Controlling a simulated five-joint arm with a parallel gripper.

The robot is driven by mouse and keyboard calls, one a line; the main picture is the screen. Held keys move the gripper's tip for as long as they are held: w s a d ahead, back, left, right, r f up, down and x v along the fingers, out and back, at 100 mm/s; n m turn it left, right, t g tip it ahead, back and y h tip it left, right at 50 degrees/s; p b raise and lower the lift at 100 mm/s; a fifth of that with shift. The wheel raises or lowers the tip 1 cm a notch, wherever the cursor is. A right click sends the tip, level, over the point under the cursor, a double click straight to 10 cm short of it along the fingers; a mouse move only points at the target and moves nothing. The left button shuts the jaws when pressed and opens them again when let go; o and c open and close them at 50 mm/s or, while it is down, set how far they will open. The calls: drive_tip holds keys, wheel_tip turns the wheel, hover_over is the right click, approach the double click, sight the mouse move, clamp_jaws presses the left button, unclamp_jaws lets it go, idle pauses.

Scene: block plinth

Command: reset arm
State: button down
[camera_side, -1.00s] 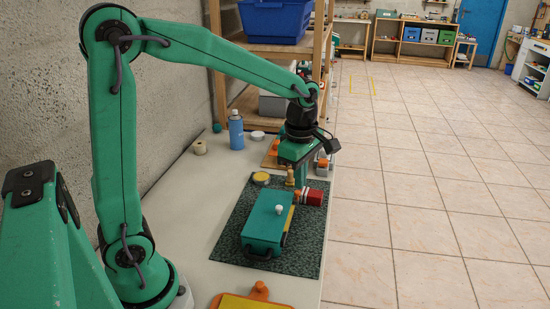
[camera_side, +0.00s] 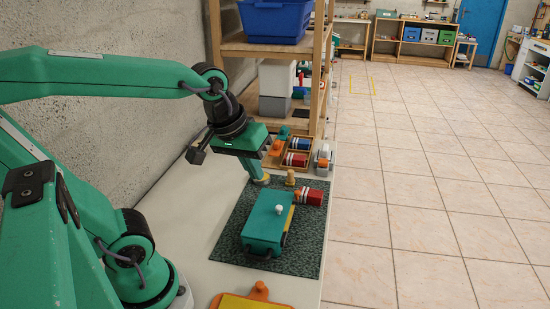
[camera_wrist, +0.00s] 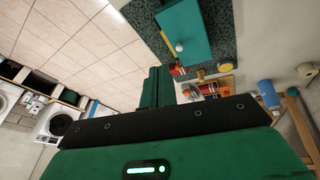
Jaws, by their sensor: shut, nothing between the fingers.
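In the wrist view the shut fingers (camera_wrist: 157,85) stand in front of the floor. In the side view the fingertips appear in front of or near a yellow disc (camera_side: 263,181); whether they touch cannot be told. A teal box (camera_side: 266,222) with a white knob and a yellow strip lies on a dark green mat (camera_side: 305,255). A red cylinder (camera_side: 311,197) with a white end lies behind it, beside a small wooden peg (camera_side: 290,178).
A wooden tray (camera_side: 278,163) with coloured parts stands behind the mat, with an orange-and-white item (camera_side: 323,160) to its right. A wooden shelf (camera_side: 270,48) with a blue bin (camera_side: 275,20) stands at the back. An orange-and-yellow piece (camera_side: 252,299) lies in front.

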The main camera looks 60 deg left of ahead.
drive_tip(key=s+m, duration=0.2)
drive_tip(key=s+m+t, duration=0.1)
drive_tip(key=m, duration=0.2)
drive_tip(key=shift+s+m, duration=0.3)
drive_tip(key=shift+s, duration=0.05)
drive_tip(key=shift+w, duration=0.1)
idle(0.9)
